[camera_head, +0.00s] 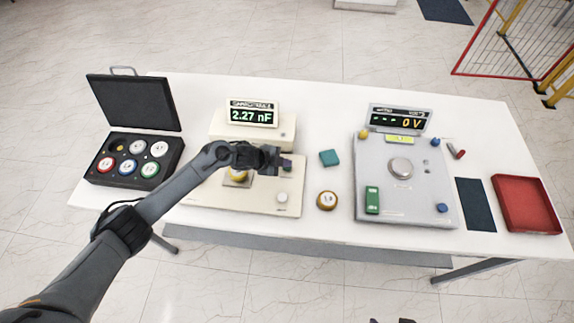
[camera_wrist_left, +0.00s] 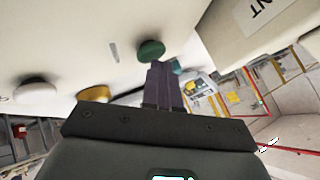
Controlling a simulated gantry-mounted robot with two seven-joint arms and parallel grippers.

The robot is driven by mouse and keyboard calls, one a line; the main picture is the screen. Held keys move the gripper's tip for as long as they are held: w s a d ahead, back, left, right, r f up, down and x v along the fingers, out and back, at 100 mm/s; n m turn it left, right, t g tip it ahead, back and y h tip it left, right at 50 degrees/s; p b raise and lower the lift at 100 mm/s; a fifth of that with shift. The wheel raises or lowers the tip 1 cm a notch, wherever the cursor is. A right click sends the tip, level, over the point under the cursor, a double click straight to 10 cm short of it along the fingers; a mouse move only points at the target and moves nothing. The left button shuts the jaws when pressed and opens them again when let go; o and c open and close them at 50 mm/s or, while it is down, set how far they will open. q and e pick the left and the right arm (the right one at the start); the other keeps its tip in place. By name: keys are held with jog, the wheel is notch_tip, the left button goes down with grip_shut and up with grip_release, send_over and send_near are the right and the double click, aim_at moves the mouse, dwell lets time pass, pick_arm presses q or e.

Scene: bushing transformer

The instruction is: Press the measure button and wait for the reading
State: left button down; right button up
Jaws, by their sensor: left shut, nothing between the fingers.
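The cream measuring instrument (camera_head: 225,192) stands left of the table's middle, and its display (camera_head: 252,114) reads 2.27 nF. My left gripper (camera_head: 284,164) is over its right part, shut with nothing between the fingers. In the left wrist view the shut fingers (camera_wrist_left: 162,72) point at a round green button (camera_wrist_left: 150,50). The fingertips are right at the button's lower edge; I cannot tell whether they touch it. The gripper hides the button in the head view. A white knob (camera_head: 282,197) sits nearer the front. Small dark parts at the head view's bottom edge may be my right gripper.
An open black case (camera_head: 134,155) holding several coloured round pieces is at the left. A grey tester (camera_head: 405,206) and a red tray (camera_head: 526,226) stand at the right.

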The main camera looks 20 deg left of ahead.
pick_arm(q)
jog(key=shift+r+p, duration=0.45)
jog(key=shift+r, duration=0.2)
notch_tip(320, 180, up, 5)
jog(key=p, duration=0.4)
dwell(0.4)
dwell(0.4)
